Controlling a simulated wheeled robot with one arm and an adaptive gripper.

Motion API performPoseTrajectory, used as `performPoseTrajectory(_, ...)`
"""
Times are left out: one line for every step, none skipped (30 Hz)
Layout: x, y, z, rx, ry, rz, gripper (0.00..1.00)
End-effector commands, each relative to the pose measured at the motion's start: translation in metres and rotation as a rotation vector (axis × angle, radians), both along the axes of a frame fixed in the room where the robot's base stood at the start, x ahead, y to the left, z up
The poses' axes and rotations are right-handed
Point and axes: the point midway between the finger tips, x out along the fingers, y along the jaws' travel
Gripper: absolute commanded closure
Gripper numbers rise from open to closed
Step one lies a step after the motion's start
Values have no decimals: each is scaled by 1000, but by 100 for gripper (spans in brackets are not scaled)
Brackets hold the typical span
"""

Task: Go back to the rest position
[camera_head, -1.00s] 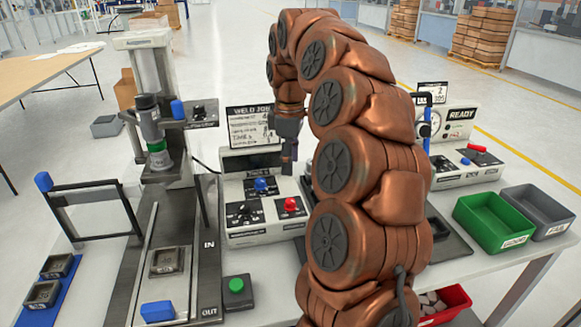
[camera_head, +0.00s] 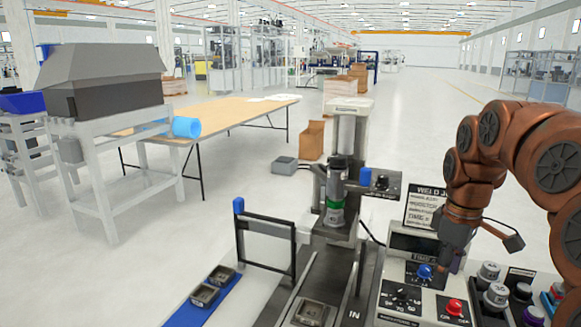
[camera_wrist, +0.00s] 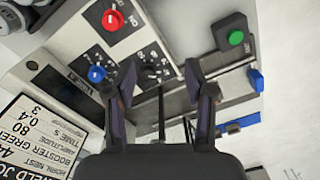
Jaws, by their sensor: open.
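My gripper (camera_wrist: 160,95) is open and empty in the wrist view, its two dark fingers apart above the welding station. Beneath it are the control box with a blue knob (camera_wrist: 97,74) and a red knob (camera_wrist: 112,20), and a green button (camera_wrist: 236,38) on a dark block. In the head view my copper-coloured arm comes in from the right and bends down near the control box (camera_head: 398,300). The fingertips are hard to make out there. The job card (camera_head: 425,207) stands behind the box and is partly covered by my arm.
The welding press (camera_head: 345,150) stands left of my arm. A black frame with a blue top (camera_head: 265,245) and a blue strip with small metal parts (camera_head: 195,310) are farther left. Several knob-topped cylinders (camera_head: 490,275) stand at the lower right. A wooden table (camera_head: 240,113) is behind.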

Motion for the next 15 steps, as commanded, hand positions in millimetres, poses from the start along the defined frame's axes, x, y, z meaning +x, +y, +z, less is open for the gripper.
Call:
performPoseTrajectory(-11,14,2,0,2,-10,46)
performPoseTrajectory(-17,21,1,0,4,-21,46)
performPoseTrajectory(-26,31,-1,-1,10,-36,46)
performPoseTrajectory(-33,38,-2,-1,15,-49,46)
performPoseTrajectory(-40,45,-4,-2,20,-61,46)
performPoseTrajectory(-49,54,-5,-2,22,-80,46)
performPoseTrajectory(-56,60,-7,-2,24,-94,46)
performPoseTrajectory(-64,66,-10,-4,31,-108,46)
performPoseTrajectory(-74,74,-12,-6,35,-129,46)
performPoseTrajectory(-82,79,-14,-7,38,-146,46)
performPoseTrajectory(-91,84,-17,-9,46,-162,46)
performPoseTrajectory(-102,91,-21,-12,53,-187,46)
performPoseTrajectory(-110,95,-24,-13,56,-207,46)
performPoseTrajectory(-118,99,-27,-16,61,-227,46)
performPoseTrajectory(-129,104,-31,-19,65,-254,46)
